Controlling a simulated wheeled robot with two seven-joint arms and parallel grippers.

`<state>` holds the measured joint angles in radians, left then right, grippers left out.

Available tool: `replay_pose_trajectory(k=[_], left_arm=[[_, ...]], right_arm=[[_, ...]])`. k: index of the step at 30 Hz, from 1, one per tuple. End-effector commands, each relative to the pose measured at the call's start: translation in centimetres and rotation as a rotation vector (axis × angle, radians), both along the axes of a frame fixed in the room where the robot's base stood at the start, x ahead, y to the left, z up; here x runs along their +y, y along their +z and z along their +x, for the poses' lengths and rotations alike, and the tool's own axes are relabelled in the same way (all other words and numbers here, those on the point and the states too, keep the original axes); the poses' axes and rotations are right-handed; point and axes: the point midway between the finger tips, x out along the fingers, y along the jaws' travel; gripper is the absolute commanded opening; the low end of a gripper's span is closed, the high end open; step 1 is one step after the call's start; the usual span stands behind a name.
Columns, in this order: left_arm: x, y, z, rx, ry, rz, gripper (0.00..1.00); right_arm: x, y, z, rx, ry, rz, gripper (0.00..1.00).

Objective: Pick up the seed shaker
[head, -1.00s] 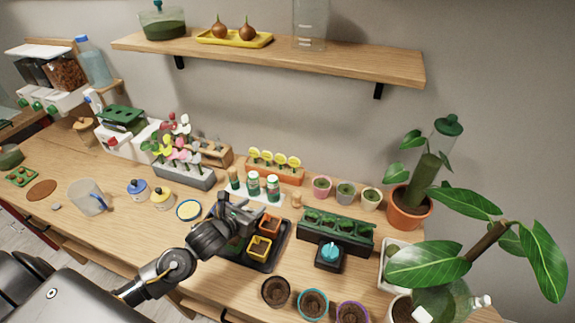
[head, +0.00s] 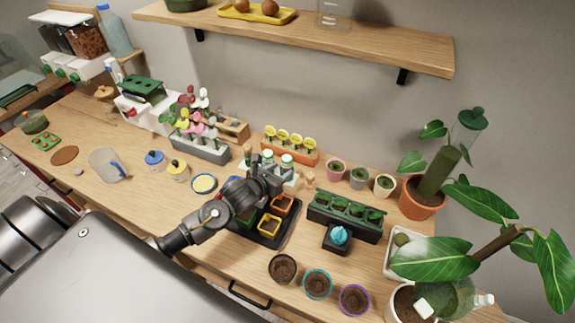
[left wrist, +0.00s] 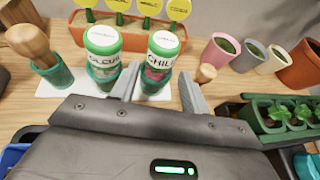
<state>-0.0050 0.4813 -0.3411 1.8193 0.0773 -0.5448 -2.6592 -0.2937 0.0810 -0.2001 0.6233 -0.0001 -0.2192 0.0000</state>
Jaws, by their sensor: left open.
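Two seed shakers with green-rimmed white lids stand side by side on white mats. The right shaker (left wrist: 163,55), labelled "CHILI", also shows in the head view (head: 287,160); the left shaker (left wrist: 102,52) has a label reading partly "LCUS" and also shows in the head view (head: 268,156). My left gripper (left wrist: 158,86) is open, with one finger in front of the gap between the shakers and the other to the right of the CHILI shaker. In the head view my left gripper (head: 262,172) hides the shakers' lower parts. My right gripper is not in view.
A wooden-handled tool (left wrist: 32,48) stands in a green holder left of the shakers. An orange planter with yellow round tags (head: 290,148) is behind them. Small pots (head: 359,177) and a green seedling tray (head: 346,213) are at the right. A black tray (head: 288,236) lies below my arm.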

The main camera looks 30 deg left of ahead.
Motion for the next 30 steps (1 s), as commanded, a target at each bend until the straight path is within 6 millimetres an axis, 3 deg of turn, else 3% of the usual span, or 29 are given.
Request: replay_pose_trajectory(k=[7, 12, 22, 30], left_arm=[[-0.1, -0.4, 2.7, 0.001, 0.003, -0.003, 0.45], [-0.2, -1.4, 4.3, 0.000, 0.002, 0.000, 0.45], [-0.3, -1.8, 4.8, -0.001, 0.000, 0.001, 0.45], [-0.3, -1.7, 4.8, -0.001, 0.000, 0.001, 0.11]], right_arm=[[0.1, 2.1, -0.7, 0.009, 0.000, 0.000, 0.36], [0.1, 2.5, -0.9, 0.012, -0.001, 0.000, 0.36], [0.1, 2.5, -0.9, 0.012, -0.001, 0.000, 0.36], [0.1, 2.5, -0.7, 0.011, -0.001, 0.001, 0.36]])
